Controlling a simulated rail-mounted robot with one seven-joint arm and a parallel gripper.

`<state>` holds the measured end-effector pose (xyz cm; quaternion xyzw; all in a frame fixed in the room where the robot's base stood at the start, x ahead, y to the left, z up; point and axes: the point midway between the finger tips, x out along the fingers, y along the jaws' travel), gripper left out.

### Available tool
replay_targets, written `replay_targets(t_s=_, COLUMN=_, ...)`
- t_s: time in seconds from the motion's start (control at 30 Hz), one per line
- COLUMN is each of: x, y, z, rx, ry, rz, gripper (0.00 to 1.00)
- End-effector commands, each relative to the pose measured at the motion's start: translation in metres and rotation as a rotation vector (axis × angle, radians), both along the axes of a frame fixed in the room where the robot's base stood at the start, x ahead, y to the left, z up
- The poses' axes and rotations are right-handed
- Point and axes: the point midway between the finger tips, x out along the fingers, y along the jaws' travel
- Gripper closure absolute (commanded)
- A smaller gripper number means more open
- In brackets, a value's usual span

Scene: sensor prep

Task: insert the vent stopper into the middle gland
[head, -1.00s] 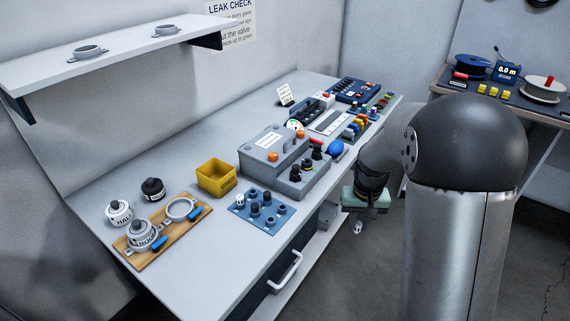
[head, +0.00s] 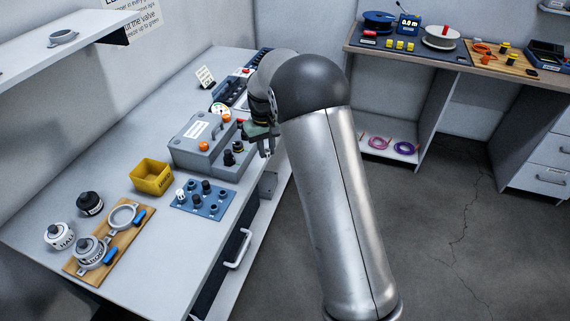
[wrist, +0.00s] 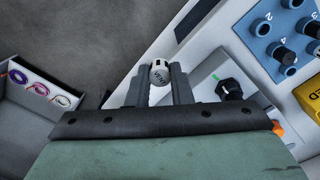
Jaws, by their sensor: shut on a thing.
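The vent stopper (wrist: 161,74) is a small white capped piece lettered VENT, held between the two fingertips of my gripper (wrist: 160,85) in the wrist view. In the head view my gripper (head: 267,150) points down near the front edge of the bench, right of the grey housing (head: 192,146); the stopper cannot be made out there. Black fittings (head: 228,158) stand on the housing's front step; one black fitting (wrist: 231,89) shows right of my gripper in the wrist view. My arm hides part of the step, and I cannot tell which gland is the middle one.
A blue numbered plate (head: 176,204) with dark pegs and a yellow bin (head: 150,178) lie left of the housing. A wooden board (head: 124,239) with metal rings is farther left. Open floor (head: 448,240) lies right of the bench.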

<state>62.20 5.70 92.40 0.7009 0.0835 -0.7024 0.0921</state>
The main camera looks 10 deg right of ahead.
Motion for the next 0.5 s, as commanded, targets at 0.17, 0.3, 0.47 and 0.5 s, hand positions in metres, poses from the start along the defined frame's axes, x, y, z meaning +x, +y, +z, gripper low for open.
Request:
replay_targets(t_s=0.17, x=0.057, y=0.044, z=0.047, rx=0.004, ry=0.004, rz=0.147, gripper=0.97)
replay_targets(t_s=0.3, x=0.081, y=0.067, z=0.062, rx=0.007, ry=0.004, rz=0.224, gripper=0.97)
replay_targets(t_s=0.47, x=0.093, y=0.080, z=0.069, rx=0.011, ry=0.004, rz=0.268, gripper=0.97)
replay_targets(t_s=0.5, x=0.094, y=0.082, z=0.069, rx=0.011, ry=0.004, rz=0.272, gripper=0.97)
